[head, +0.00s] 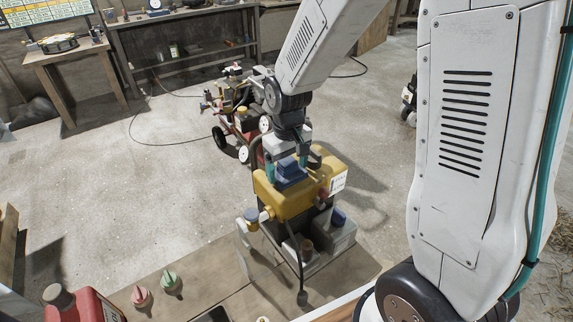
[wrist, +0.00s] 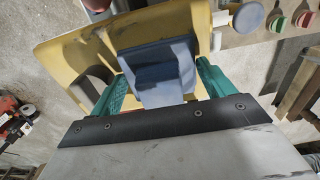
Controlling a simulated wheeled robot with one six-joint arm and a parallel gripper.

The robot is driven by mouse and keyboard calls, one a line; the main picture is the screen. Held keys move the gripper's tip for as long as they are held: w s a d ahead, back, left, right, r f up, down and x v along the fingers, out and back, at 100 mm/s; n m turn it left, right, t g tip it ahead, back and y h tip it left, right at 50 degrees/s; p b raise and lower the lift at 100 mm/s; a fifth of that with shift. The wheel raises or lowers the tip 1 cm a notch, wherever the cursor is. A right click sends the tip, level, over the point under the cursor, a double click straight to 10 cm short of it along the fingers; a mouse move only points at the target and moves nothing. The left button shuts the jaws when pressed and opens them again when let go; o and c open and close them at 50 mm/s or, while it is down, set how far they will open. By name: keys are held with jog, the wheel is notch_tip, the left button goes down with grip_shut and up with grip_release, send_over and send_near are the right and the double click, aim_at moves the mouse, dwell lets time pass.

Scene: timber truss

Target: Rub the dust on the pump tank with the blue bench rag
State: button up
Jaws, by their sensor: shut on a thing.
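The pump tank (head: 276,207) is a yellow box on top of a grey and black machine, at the centre of the head view. It also fills the upper middle of the wrist view (wrist: 75,60). The blue rag (head: 290,177) is a folded blue block on the tank's top; in the wrist view the rag (wrist: 162,75) sits between the teal fingers. My gripper (head: 287,168) is shut on the rag and points down over the tank. The rag seems to touch the tank's top face. I cannot make out any dust there; the gripper and rag cover part of the face.
A red wheeled machine with gauges (head: 240,120) stands just behind the tank. A bench edge (head: 190,275) in front bears a red container (head: 80,305), a pink knob (head: 141,296) and a green knob (head: 172,282). Open concrete floor (head: 165,175) lies to the left.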

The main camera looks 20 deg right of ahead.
jog(key=shift+w+a, duration=0.15)
jog(key=shift+w, duration=0.6)
jog(key=shift+w+a, duration=0.15)
jog(key=shift+w, duration=0.55)
jog(key=shift+s+d+r, duration=0.1)
jog(key=shift+s+d, duration=0.1)
jog(key=shift+s, duration=0.6)
jog(key=shift+s+d, duration=0.15)
jog(key=shift+s, duration=0.6)
jog(key=shift+r, duration=3)
jog(key=shift+s+a, duration=0.1)
